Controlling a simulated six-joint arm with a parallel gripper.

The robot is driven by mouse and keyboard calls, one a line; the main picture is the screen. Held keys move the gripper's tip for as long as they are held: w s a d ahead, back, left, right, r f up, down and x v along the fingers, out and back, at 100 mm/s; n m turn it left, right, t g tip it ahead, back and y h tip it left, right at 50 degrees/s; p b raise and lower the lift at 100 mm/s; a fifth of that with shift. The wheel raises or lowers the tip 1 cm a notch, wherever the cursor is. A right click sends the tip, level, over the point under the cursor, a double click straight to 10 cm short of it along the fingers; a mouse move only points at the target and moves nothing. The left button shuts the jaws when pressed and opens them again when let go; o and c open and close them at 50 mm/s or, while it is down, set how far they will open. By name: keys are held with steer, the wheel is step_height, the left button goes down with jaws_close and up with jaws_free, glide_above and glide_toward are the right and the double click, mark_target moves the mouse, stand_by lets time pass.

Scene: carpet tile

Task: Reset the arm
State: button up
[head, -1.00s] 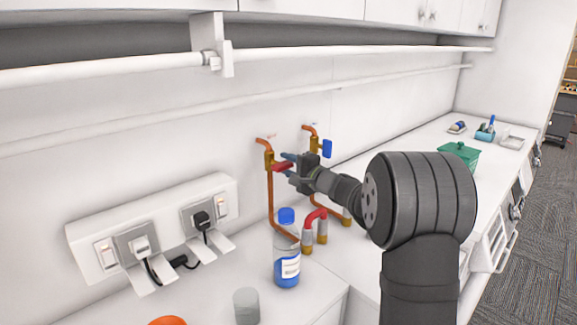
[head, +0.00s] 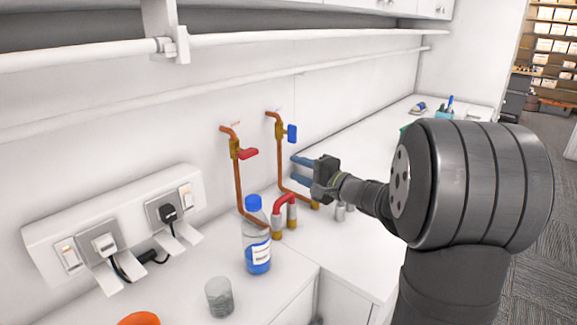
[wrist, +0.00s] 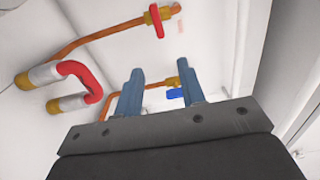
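My gripper (head: 302,171) is in the middle of the head view, above the white counter and to the right of the copper pipes. Its two blue fingers are apart with nothing between them, as the wrist view also shows (wrist: 158,90). A red valve handle (head: 248,153) sits on the left copper pipe, and a blue valve handle (head: 292,133) sits on the right one. In the wrist view, the red handle (wrist: 156,21) is at the top and the blue handle (wrist: 175,94) shows between the fingers, beyond them.
A red curved pipe (head: 284,203) stands just left of my gripper. A blue-capped bottle (head: 257,240) and a grey beaker (head: 219,297) stand on the counter near a wall socket panel (head: 100,240). A white rail (head: 290,38) runs above.

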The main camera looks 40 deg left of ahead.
mark_target(253, 149)
steer(key=shift+d, duration=0.2)
steer(key=shift+a, duration=0.1)
steer(key=a, duration=1.7)
steer(key=shift+a, duration=0.15)
steer(key=shift+a, duration=0.25)
steer(key=shift+d+r+n, duration=0.15)
steer(key=shift+d+n, duration=0.1)
steer(key=shift+n, duration=0.65)
steer(key=shift+s+r+n, duration=0.1)
steer(key=shift+r+n, duration=0.05)
steer(key=shift+n, duration=0.8)
steer(key=shift+r+n, duration=0.15)
steer(key=shift+n, duration=0.8)
